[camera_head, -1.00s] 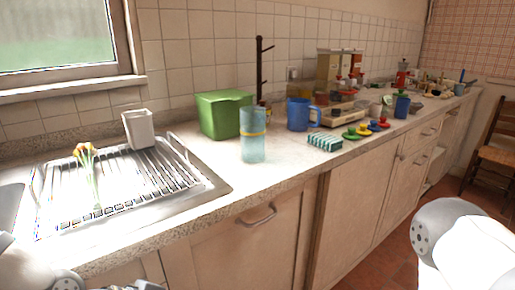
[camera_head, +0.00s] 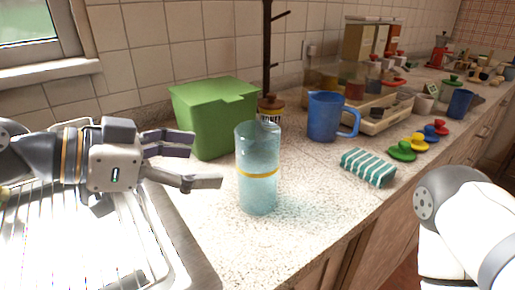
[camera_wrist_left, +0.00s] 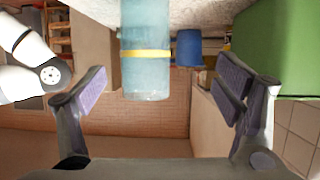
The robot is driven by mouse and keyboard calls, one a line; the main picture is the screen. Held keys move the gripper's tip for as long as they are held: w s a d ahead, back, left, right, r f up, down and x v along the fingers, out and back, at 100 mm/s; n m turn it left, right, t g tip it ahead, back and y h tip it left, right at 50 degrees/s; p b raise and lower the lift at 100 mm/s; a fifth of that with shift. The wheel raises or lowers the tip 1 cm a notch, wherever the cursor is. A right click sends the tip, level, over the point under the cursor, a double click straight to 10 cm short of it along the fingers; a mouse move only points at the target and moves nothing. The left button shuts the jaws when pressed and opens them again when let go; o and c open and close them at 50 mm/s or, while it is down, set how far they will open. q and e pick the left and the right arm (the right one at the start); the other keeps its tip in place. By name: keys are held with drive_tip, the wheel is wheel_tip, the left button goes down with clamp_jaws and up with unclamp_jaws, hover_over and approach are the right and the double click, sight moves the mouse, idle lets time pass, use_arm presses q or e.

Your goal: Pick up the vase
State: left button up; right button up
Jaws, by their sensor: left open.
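The vase (camera_head: 257,190) is a tall, pale blue, see-through cylinder with a yellow band. It stands upright on the speckled counter, in front of a green box. My left gripper (camera_head: 205,162) is open and empty to the left of the vase, its fingers pointing right toward it and apart from it. In the left wrist view the vase (camera_wrist_left: 146,75) shows upside down, between the directions of the two spread fingers (camera_wrist_left: 165,88) and beyond their tips. My right arm's link shows at the lower right of the head view; its gripper is out of sight.
The green box (camera_head: 212,118) stands close behind the vase. The drying rack (camera_head: 75,235) is at the left. The counter (camera_head: 310,205) is clear right of the vase.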

sight(238, 171)
use_arm(q)
drive_tip(key=d, duration=0.1)
drive_tip(key=d+f+b, duration=0.1)
drive_tip(key=d+f, duration=0.1)
drive_tip(key=d, duration=0.1)
drive_tip(key=shift+w+d+f, duration=0.1)
drive_tip(key=shift+w+f, duration=0.05)
drive_tip(key=shift+w, duration=0.2)
drive_tip(key=x, duration=0.4)
drive_tip(key=b+x, duration=0.1)
drive_tip(key=x, duration=0.1)
drive_tip(key=shift+s+d+f, duration=0.2)
drive_tip(key=shift+f, duration=0.05)
drive_tip(key=shift+w+d, duration=0.15)
drive_tip(key=shift+r, duration=0.1)
use_arm(e)
drive_tip(key=shift+g, duration=0.5)
drive_tip(key=s, duration=0.1)
drive_tip(key=s+f, duration=0.2)
drive_tip(key=s, duration=0.1)
drive_tip(key=shift+f, duration=0.25)
use_arm(q)
drive_tip(key=c, duration=1.5)
